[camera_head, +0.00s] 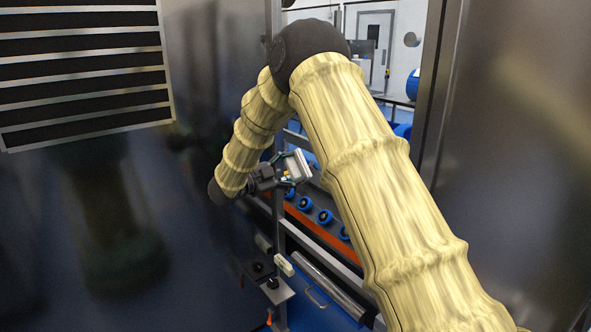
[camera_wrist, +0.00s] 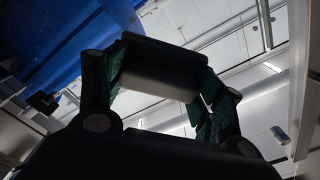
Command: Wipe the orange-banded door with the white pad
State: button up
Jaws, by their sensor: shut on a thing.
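The white pad (camera_head: 302,164) is in my gripper (camera_head: 289,172), near the middle of the head view, tilted and held in the air in front of the opening. In the wrist view the pad (camera_wrist: 158,84) shows as a pale block between the two fingers, which are shut on it. No door with a clear orange band can be made out. An orange strip (camera_head: 336,246) runs along a low rail with blue rollers beyond the opening. My arm hides part of that area.
A dark, shiny metal panel (camera_head: 130,220) with a slatted vent (camera_head: 80,65) fills the left. Another metal panel (camera_head: 520,150) stands at the right. A metal post and a small bracket (camera_head: 268,285) stand below my gripper. A blue thing (camera_wrist: 75,45) shows in the wrist view.

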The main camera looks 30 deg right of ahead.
aim_at(288, 170)
dwell(0.3)
jog(key=shift+s+a, duration=0.15)
jog(key=shift+a, duration=1.35)
